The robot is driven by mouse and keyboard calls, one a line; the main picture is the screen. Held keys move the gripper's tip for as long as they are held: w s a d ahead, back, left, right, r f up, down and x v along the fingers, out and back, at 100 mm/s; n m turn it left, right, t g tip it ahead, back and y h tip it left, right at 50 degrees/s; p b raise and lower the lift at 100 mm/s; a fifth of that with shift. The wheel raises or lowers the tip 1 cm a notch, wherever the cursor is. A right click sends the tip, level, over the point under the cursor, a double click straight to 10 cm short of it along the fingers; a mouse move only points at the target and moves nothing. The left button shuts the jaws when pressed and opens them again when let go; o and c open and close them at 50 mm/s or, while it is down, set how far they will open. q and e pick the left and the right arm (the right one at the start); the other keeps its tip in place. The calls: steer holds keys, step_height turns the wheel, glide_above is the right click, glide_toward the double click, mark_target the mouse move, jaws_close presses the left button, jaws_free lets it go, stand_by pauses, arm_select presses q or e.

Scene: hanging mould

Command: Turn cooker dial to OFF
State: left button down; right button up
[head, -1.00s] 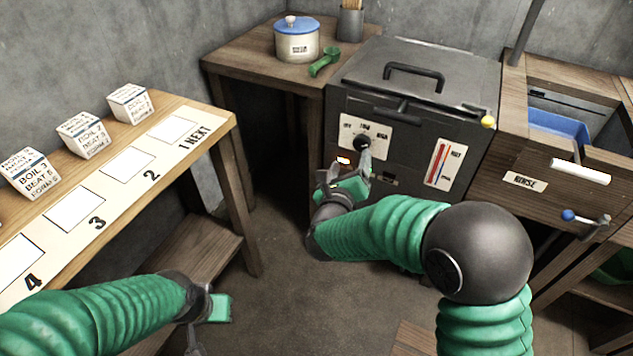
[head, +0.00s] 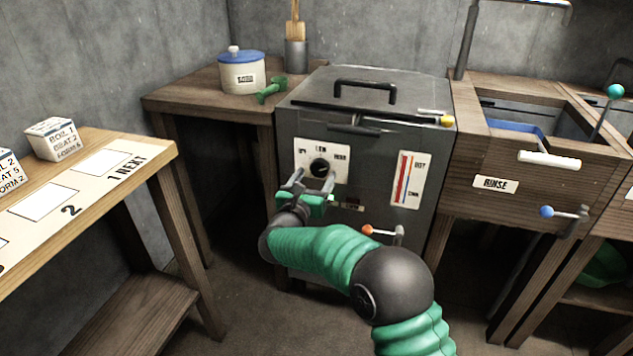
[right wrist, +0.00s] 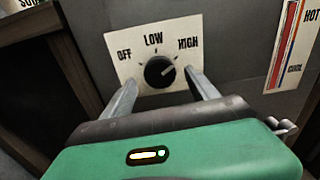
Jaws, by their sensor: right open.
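The cooker (head: 292,150) is a dark grey box with a handled lid. Its round black dial (head: 319,167) sits on a white plate marked OFF, LOW and HIGH. In the right wrist view the dial (right wrist: 159,72) has its pale mark pointing up and right, towards HIGH. My right gripper (head: 315,178) is open in front of the cooker, just below the dial. In the right wrist view its two fingers (right wrist: 162,77) reach up on either side of the dial, with gaps showing between. My left gripper is out of view.
A HOT gauge plate (head: 408,179) and an orange-knobbed lever (head: 368,230) are on the cooker front. A blue-lidded pot (head: 241,75) and green tool (head: 271,91) stand on the left table. The RINSE basin unit (head: 470,150) adjoins the right. A numbered bench (head: 150,153) is at left.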

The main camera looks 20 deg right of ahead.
steer(key=shift+x, duration=1.1)
steer(key=c, duration=1.4)
